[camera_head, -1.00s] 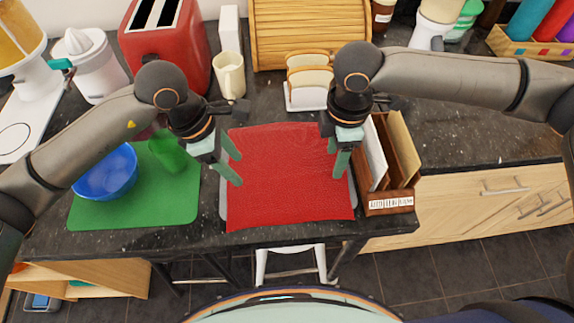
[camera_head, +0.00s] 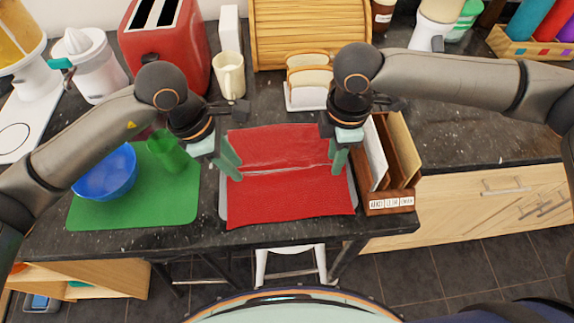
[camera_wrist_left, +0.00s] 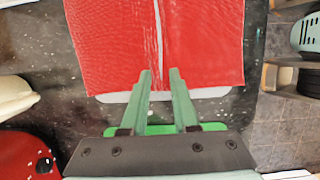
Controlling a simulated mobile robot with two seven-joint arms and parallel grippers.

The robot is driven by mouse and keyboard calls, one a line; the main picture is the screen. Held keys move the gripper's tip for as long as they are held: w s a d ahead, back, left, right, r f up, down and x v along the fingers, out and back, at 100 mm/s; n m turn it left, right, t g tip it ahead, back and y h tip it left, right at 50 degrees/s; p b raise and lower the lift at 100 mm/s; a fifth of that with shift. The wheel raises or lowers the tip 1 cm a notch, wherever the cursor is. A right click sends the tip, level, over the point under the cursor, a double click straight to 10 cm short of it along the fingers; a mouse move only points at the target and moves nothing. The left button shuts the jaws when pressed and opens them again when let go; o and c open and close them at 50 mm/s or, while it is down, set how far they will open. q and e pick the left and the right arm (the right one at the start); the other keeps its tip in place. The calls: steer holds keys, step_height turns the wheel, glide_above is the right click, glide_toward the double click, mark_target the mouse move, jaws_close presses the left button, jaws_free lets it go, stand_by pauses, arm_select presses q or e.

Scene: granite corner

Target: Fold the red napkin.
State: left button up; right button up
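The red napkin (camera_head: 290,199) lies spread out on a light tray. A pale crease line runs across it between my two grippers; it also shows down the middle of the napkin in the left wrist view (camera_wrist_left: 110,45). My left gripper (camera_head: 232,166) is at the napkin's left edge. In the left wrist view its fingertips (camera_wrist_left: 160,74) overlap the edge, one on each side of the crease line, with a narrow gap between them. My right gripper (camera_head: 339,163) is at the right edge, at the other end of the line. Its finger gap is too small to judge.
A green mat (camera_head: 132,212) with a blue bowl (camera_head: 105,174) and a green cup (camera_head: 166,151) lies to the left. A wooden file holder (camera_head: 389,202) stands close on the right. A toast rack (camera_head: 305,99) and a cream mug (camera_head: 229,75) stand behind.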

arm_select(q)
steer(key=c, duration=0.4)
arm_select(e)
steer(key=c, duration=0.4)
steer(key=shift+f, duration=0.1)
stand_by(0.4)
